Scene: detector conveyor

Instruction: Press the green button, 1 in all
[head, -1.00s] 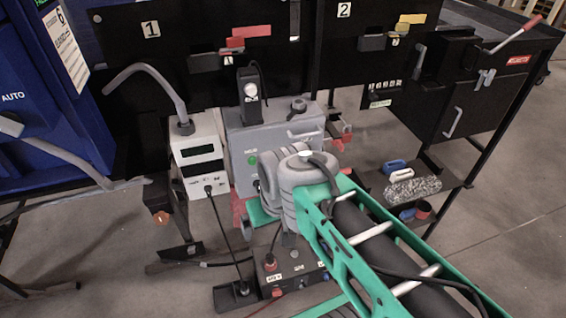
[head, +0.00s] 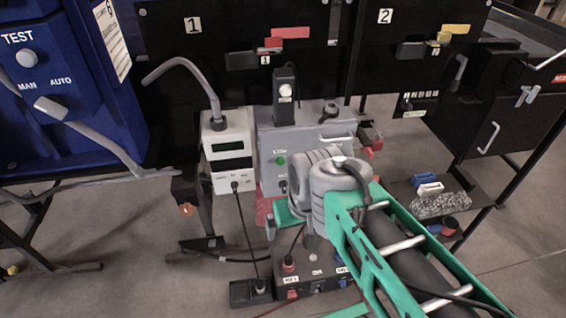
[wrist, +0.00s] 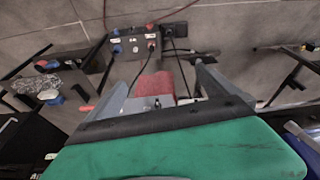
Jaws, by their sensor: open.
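The small green button (head: 280,160) is on the front of a grey box (head: 268,135), at its left side, in the head view. My wrist joints cover the box's lower right front. My gripper is low in front of the box, right of and below the button in the head view, with its fingers mostly hidden there. In the wrist view, my gripper (wrist: 160,82) shows two grey fingers set apart with nothing held between them. The green button cannot be made out in the wrist view.
A white meter box (head: 229,150) with a cable stands left of the grey box. A blue cabinet (head: 85,85) is at the far left. A black socket box (head: 317,280) lies low in front. A shelf with brushes (head: 428,188) is at the right.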

